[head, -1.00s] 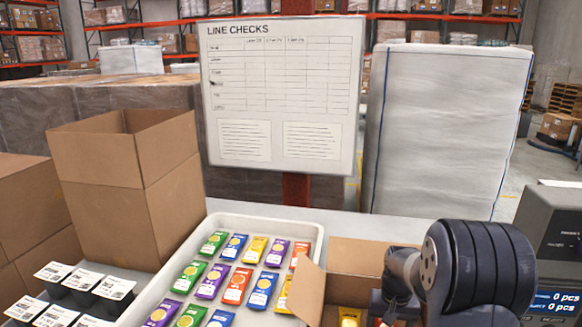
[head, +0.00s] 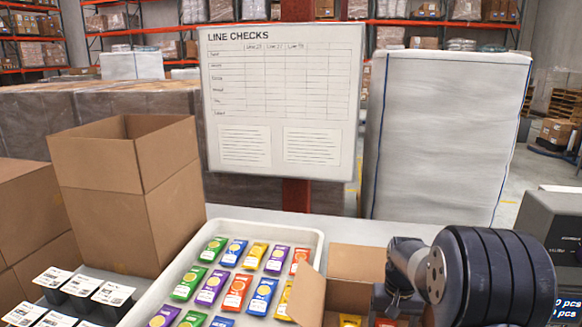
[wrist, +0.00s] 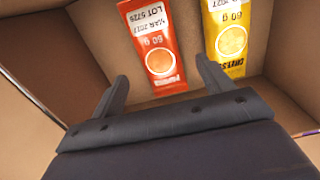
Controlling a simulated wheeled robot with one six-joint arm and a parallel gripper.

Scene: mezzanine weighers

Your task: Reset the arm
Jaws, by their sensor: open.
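My gripper (wrist: 160,88) is open and empty in the wrist view, its two dark fingers spread apart over the inside of a cardboard box. An orange-red packet (wrist: 152,45) lies in that box just beyond the fingers, and a yellow packet (wrist: 233,38) lies beside it to the right. In the head view my arm reaches over the open cardboard box (head: 357,262) at the lower right. The fingertips are hidden there behind the arm and the picture's lower edge.
A white tray (head: 314,238) of several coloured packets stands left of the box. Several labelled black containers (head: 80,285) and a tall open carton (head: 120,195) are further left. A weigher with a display (head: 560,240) stands right of my arm. A LINE CHECKS board (head: 280,95) stands behind.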

